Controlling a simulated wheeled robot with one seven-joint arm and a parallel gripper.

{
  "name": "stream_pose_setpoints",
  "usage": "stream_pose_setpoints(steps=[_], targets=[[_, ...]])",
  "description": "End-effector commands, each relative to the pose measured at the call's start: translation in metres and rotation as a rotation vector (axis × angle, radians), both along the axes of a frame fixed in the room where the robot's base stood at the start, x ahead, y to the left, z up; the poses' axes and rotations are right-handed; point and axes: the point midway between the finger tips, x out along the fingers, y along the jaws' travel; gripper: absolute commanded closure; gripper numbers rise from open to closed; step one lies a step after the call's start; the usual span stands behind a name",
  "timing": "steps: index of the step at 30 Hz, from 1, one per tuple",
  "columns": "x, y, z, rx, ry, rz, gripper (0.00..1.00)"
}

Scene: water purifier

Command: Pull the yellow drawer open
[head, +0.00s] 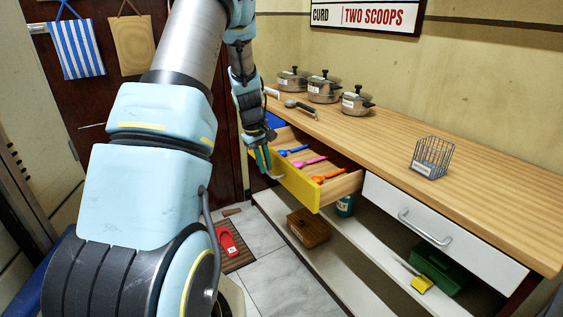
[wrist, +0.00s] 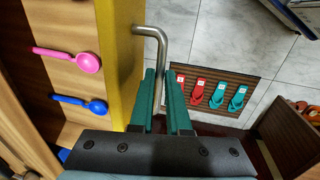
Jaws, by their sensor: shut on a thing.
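The yellow drawer (head: 298,187) under the wooden counter stands pulled out, with blue, pink and orange spoons lying inside. Its yellow front (wrist: 117,60) runs down the wrist view, with a bent metal handle (wrist: 151,32) on its outer side. My gripper (head: 263,163) is at the left part of the drawer front in the head view. In the wrist view, the green fingers of my gripper (wrist: 166,95) are shut on the handle. The fingers partly hide the handle's near end.
A closed white drawer (head: 440,230) is to the right. A wooden box (head: 308,229) and a green container (head: 437,268) sit on the shelf below. Several pots and a wire basket (head: 432,158) stand on the counter. Sandals lie on a floor mat (wrist: 215,85); the tiled floor in front is mostly clear.

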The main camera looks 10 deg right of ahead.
Motion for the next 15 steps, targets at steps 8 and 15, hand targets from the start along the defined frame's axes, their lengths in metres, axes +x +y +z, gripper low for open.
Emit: stream_pose_setpoints(steps=[8,15], targets=[[-0.013,0.029,0.0,0.001,-0.001,0.002,1.0],[-0.015,0.034,0.0,0.001,-0.002,0.0,1.0]])
